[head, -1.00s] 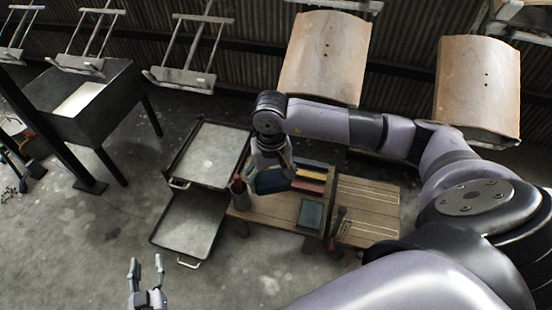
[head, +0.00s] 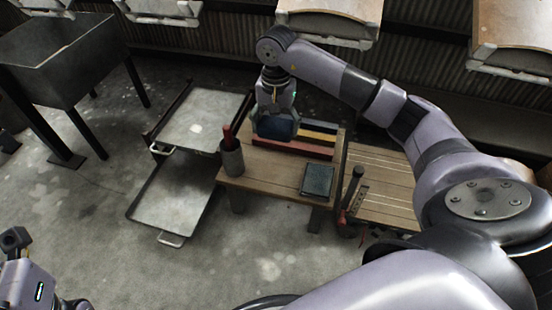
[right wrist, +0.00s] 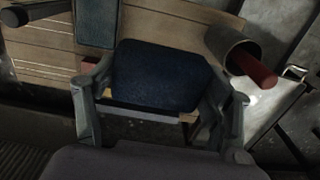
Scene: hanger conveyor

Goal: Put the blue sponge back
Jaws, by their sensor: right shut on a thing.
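The blue sponge (head: 275,128) is a dark blue block in my right gripper (head: 274,122). The gripper is shut on it, with a finger on each side. In the right wrist view the sponge (right wrist: 155,75) sits between the two fingers. It is over the back left part of the small wooden table (head: 265,181), beside red and yellow strips; contact with the table cannot be told. My left arm's end (head: 38,285) shows at the bottom left, its fingertips not clear.
A grey cup (head: 231,160) with a red-handled thing stands at the table's left. A dark flat pad (head: 317,179) lies at the front right. Red (head: 292,148) and yellow (head: 316,136) strips lie at the back. Metal trays (head: 168,195) stand left; a slatted surface (head: 385,187) is right.

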